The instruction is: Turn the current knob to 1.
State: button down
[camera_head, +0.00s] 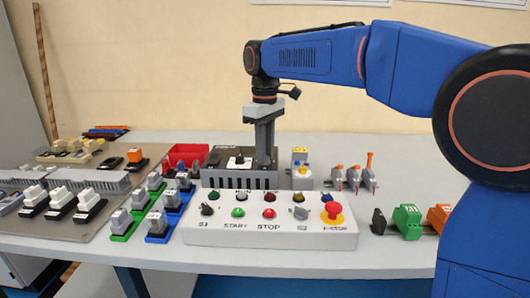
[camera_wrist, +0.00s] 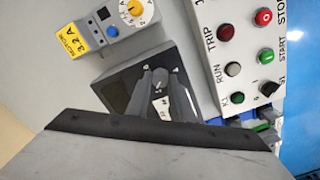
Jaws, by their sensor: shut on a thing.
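A grey box with a dark top (camera_head: 226,177) stands behind the button panel. A pale round dial or knob (camera_head: 239,161) shows on its top, left of my gripper (camera_head: 265,163). My gripper points down over the right part of this box. In the wrist view the gripper (camera_wrist: 160,77) is shut on a small knob on the dark face (camera_wrist: 118,96). The fingers partly hide the knob, and its setting cannot be read. A grey unit with a yellow dial (camera_wrist: 134,9) and a yellow MOTOR 3.2 A label (camera_wrist: 71,48) stands beside the box, apart from the gripper.
The white button panel (camera_head: 275,238) with a red emergency stop (camera_head: 332,211) stands in front. A red bin (camera_head: 187,156) is behind left. Small levers with orange tips (camera_head: 355,176) stand right. Coloured switch blocks fill the left; bare table lies at the back right.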

jog(key=shift+n, duration=1.6)
jog(key=c, duration=1.6)
grip_release()
jog(key=shift+o, duration=0.2)
jog(key=shift+r, duration=0.1)
notch_tip(320, 180, up, 17)
jog(key=shift+r, duration=0.15)
